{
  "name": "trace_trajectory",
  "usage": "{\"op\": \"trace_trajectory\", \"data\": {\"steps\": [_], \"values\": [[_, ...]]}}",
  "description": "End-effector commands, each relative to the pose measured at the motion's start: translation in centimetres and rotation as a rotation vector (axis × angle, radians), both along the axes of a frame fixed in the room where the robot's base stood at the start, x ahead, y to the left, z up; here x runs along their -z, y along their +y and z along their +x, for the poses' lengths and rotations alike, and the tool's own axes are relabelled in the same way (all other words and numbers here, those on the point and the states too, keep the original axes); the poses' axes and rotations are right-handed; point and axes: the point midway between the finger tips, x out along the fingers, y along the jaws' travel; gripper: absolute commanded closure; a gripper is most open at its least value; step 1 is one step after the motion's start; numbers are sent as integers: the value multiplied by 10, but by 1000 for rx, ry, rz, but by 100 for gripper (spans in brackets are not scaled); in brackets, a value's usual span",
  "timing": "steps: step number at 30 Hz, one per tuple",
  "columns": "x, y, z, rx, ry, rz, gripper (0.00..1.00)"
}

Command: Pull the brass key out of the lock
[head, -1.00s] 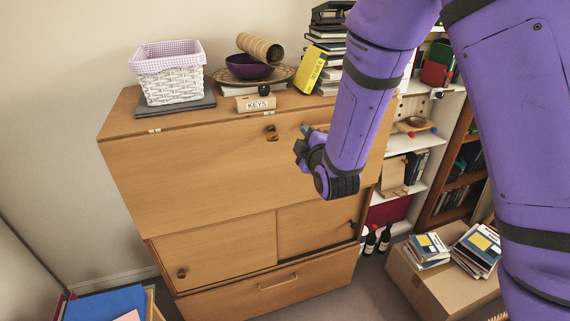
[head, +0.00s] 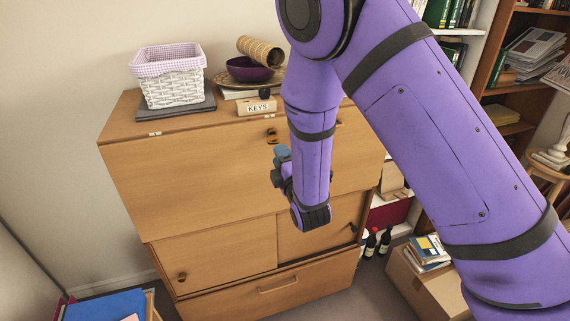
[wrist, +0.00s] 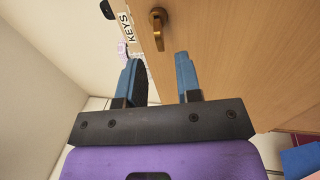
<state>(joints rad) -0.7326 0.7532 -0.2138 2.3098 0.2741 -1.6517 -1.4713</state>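The brass key (head: 272,136) sits in its lock near the top of the wooden bureau's large front panel (head: 190,180). In the wrist view the brass key (wrist: 157,32) shows at the top centre, its lower part hanging down from a round brass plate. My gripper (head: 277,162) is in front of the panel, a little below the key in the head view. In the wrist view the blue fingers of my gripper (wrist: 157,65) are apart with nothing between them. The key lies beyond the fingertips, roughly in line with the gap, and does not touch them.
A "KEYS" box (head: 257,107), a white wicker basket (head: 172,88) and a purple bowl (head: 250,70) stand on the bureau top. A cardboard box (head: 425,285) with books is on the floor at right. Air before the panel's left side is free.

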Motion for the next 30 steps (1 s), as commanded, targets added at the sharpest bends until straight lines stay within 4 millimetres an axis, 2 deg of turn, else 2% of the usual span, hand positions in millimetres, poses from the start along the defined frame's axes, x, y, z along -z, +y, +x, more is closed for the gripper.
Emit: {"op": "trace_trajectory", "data": {"steps": [6,15,28,29,30], "values": [[-5,7,22,1,-3,0,68],[-10,14,43,0,-2,1,68],[-11,16,48,0,0,0,68],[-11,16,48,0,0,0,70],[-11,16,48,0,0,0,80]]}}
